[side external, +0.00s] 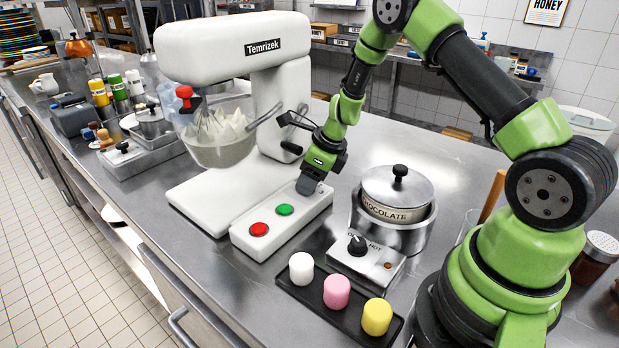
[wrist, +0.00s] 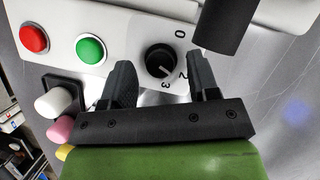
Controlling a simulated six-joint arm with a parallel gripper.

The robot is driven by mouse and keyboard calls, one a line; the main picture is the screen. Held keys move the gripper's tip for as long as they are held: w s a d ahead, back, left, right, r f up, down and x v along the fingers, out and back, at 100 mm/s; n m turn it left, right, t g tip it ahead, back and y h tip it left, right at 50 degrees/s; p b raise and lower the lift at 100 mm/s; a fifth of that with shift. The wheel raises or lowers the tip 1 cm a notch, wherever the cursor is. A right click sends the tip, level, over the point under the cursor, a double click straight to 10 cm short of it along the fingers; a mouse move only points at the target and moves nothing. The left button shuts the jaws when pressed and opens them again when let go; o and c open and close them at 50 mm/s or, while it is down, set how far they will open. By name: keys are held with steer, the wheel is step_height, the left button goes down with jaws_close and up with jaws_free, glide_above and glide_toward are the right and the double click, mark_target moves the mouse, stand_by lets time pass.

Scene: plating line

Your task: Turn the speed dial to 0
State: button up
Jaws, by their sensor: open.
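The speed dial (wrist: 160,59) is a round black knob on the mixer's white control box. In the wrist view, the numbers 0, 2 and 3 show around it. Its white pointer mark faces the side of the 2 and 3, away from the 0. My gripper (wrist: 160,64) is open, with one finger on each side of the dial; I cannot tell whether they touch it. In the side view, my gripper (side external: 308,187) is low over the far right end of the control box (side external: 249,244) and hides the dial.
A green button (wrist: 90,48) and a red button (wrist: 34,38) sit beside the dial. The white mixer (side external: 215,52) stands behind the box. A chocolate pot (side external: 392,211) with its own knob (side external: 357,245) is close on the right. A black tray (side external: 310,290) holds coloured cylinders in front.

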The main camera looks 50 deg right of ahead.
steer(key=shift+w+f, duration=0.1)
steer(key=shift+f, duration=0.15)
steer(key=c, duration=0.9)
steer(key=shift+n+g+y, duration=0.3)
steer(key=shift+n+y, duration=0.2)
steer(key=shift+n, duration=1.1)
steer(key=o, duration=0.9)
steer(key=shift+r, duration=0.15)
